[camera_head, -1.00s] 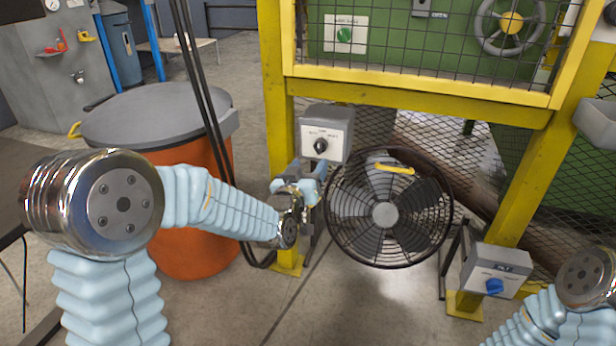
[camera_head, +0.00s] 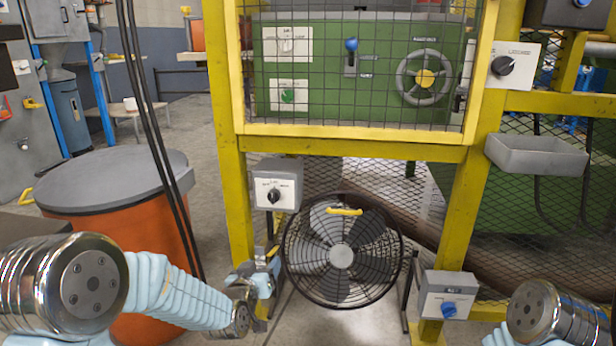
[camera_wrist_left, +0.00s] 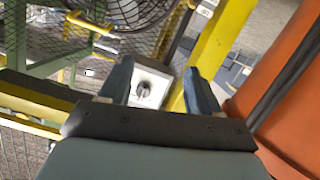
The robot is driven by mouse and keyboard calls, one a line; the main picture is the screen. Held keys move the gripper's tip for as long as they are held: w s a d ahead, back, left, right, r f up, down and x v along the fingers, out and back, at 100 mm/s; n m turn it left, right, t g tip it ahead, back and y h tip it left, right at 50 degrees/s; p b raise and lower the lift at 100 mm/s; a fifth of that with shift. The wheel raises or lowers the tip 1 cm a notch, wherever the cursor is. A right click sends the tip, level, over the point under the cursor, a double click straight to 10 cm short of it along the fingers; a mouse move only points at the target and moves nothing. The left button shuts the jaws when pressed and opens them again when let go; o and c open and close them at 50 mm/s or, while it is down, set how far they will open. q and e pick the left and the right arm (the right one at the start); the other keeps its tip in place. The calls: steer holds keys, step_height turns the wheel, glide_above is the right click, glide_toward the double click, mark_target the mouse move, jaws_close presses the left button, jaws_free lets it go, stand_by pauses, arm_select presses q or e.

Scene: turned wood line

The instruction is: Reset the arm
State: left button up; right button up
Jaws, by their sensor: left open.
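My left gripper (camera_head: 266,262) is in front of the yellow post, below and apart from a grey switch box (camera_head: 286,167) with a black knob (camera_head: 273,196). In the left wrist view the two blue-grey fingers of my left gripper (camera_wrist_left: 160,88) stand apart with nothing held between them. The switch box's pale face (camera_wrist_left: 150,78) and dark knob show beyond the gap. My right arm (camera_head: 555,315) enters at the lower right of the head view; its gripper is out of view.
A round black fan (camera_head: 341,257) stands right of my left gripper. An orange drum (camera_head: 158,250) with a grey lid is at left, behind hanging black cables. A yellow-framed mesh guard (camera_head: 350,130) fronts the green machine. A box with a blue knob (camera_head: 447,296) sits low at right.

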arm_select(q)
steer(key=s+f+g, duration=0.2)
steer(key=s+f, duration=0.1)
steer(key=f, duration=0.4)
steer(key=s+f+g, duration=0.3)
steer(key=f, duration=0.5)
steer(key=s+d+f+g+h, duration=0.15)
steer(key=s+f+g, duration=0.25)
steer(key=s+f, duration=0.55)
steer(key=s+d+f+g+h, duration=0.1)
steer(key=s+d+f+g, duration=0.35)
steer(key=s, duration=0.75)
step_height(320, 180, up, 14)
steer(key=s+p, duration=0.2)
steer(key=p, duration=1.6)
steer(key=shift+s+a+r+g, duration=0.2)
steer(key=shift+s+a+g, duration=0.15)
steer(key=shift+g, duration=0.1)
